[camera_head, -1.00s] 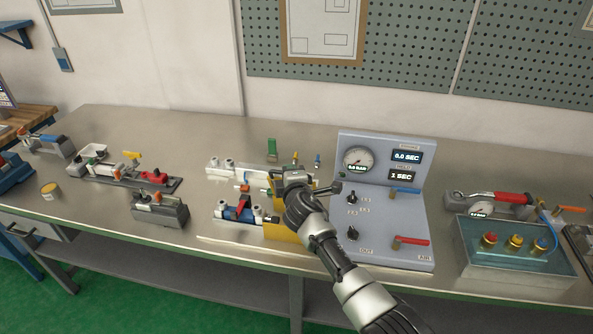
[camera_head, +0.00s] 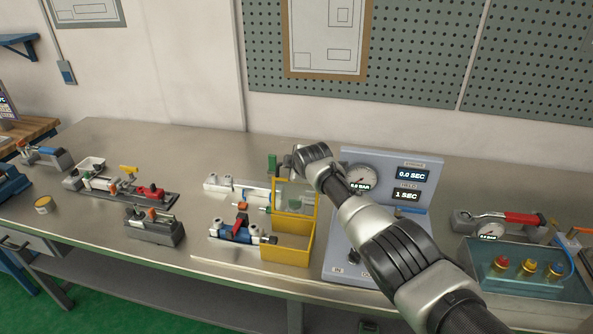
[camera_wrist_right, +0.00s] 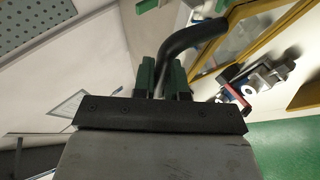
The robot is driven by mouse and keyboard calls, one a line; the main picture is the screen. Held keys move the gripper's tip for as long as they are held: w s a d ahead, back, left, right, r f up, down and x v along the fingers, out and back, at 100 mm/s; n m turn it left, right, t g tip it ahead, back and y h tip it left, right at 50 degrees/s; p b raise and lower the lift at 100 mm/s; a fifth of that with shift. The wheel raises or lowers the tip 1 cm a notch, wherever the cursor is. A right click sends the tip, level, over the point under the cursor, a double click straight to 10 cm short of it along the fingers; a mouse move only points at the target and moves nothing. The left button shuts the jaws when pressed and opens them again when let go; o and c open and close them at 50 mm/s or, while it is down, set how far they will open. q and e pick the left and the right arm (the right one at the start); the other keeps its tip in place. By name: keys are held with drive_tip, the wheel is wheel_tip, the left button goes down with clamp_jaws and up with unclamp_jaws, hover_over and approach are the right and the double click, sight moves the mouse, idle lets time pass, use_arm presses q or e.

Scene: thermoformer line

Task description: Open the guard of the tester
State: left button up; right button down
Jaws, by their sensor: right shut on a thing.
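The tester (camera_head: 425,185) is a grey panel with a gauge, displays and levers, with a yellow box beside it at the left. The guard (camera_head: 279,197) is a yellow frame with a clear pane. It stands raised at the back of the yellow box (camera_head: 287,258), whose front part is uncovered. My right gripper (camera_wrist_right: 162,78) is shut on the guard's black curved handle (camera_wrist_right: 198,37) in the wrist view, with the yellow frame (camera_wrist_right: 238,55) beyond it. In the head view my right arm hides the handle and part of the panel. My left gripper is not in view.
A blue and white clamp fixture (camera_head: 236,232) stands left of the yellow box. Other fixtures (camera_head: 153,226) stand further left. A teal box with coloured buttons (camera_head: 525,268) is at the right. The bench (camera_head: 90,240) has free room at the front left.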

drive_tip(key=shift+s, duration=0.15)
drive_tip(key=c, duration=1.2)
unclamp_jaws()
drive_tip(key=shift+r, duration=0.2)
drive_tip(key=shift+p+v, duration=0.95)
drive_tip(key=shift+v, duration=0.05)
use_arm(q)
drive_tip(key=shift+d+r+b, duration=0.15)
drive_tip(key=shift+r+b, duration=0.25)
drive_tip(key=shift+b, duration=0.15)
use_arm(e)
drive_tip(key=v, duration=0.8)
drive_tip(key=shift+s, duration=0.25)
